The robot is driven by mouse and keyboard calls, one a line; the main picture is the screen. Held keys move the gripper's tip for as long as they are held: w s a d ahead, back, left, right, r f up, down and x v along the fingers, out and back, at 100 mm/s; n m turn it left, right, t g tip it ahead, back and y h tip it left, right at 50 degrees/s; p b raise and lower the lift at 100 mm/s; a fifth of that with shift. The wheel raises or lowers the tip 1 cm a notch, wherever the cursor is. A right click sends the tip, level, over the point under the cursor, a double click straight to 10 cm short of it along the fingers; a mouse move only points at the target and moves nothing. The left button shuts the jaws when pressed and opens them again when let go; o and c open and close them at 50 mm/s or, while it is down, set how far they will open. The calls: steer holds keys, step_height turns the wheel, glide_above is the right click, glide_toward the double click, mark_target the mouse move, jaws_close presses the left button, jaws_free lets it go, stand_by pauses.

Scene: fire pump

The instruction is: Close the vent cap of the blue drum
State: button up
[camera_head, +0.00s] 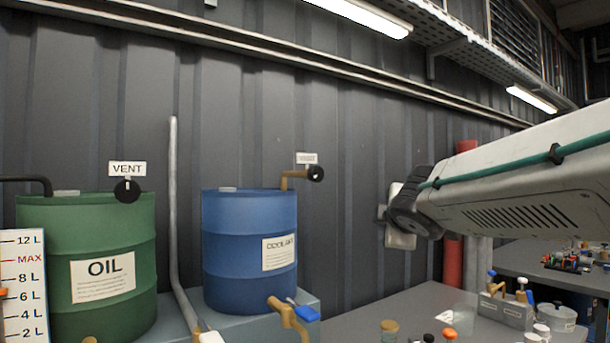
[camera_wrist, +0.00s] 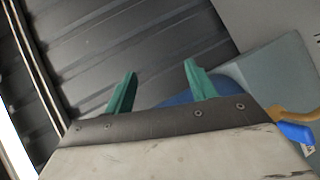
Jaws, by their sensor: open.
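The blue drum (camera_head: 235,262) stands left of centre in the head view, with a partly legible white label. A brass elbow pipe (camera_head: 291,174) rises from its top and ends in a black round vent cap (camera_head: 316,174), below a small blurred sign. Whether the cap is open or closed I cannot tell. In the wrist view my gripper (camera_wrist: 160,68) has two green fingers spread apart with nothing between their tips. A blue patch of the drum (camera_wrist: 183,98) shows behind the fingers, mostly hidden by my gripper. The vent cap does not show in the wrist view.
A green oil drum (camera_head: 140,240) with a VENT sign and black cap stands left. A grey pipe (camera_head: 174,190) rises between the drums. The blue drum's brass tap (camera_head: 285,310) has a blue handle (camera_head: 303,311). A grey bench (camera_head: 370,312) holds small parts at right.

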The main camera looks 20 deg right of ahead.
mark_target(319, 174)
steer(key=w+a+r+n+t+y, duration=0.1)
steer(key=a+r+n+y, duration=0.2)
steer(key=n, duration=0.2)
steer(key=w+a+r+n+t+y, duration=0.2)
steer(key=a+r+n+y, duration=0.1)
steer(key=a+n, duration=0.1)
steer(key=w+a+r+n+t+y, duration=0.1)
steer(key=a+r+n+y, duration=0.1)
steer(key=n, duration=0.4)
steer(key=shift+w+a+r+n+t+y, duration=0.1)
steer(key=shift+a+r+n+t+y, duration=0.1)
steer(key=shift+a+r, duration=0.25)
steer(key=shift+w+a+r+n+t+y, duration=0.1)
steer(key=shift+a+r+t+y, duration=0.1)
steer(key=shift+r, duration=0.45)
steer(key=shift+a+n+y, duration=0.3)
steer(key=shift+a+n, duration=0.1)
steer(key=shift+n, duration=0.1)
steer(key=w, duration=0.2)
steer(key=w+a, duration=0.1)
steer(key=w, duration=0.4)
steer(key=shift+w+a, duration=0.25)
steer(key=c, duration=1)
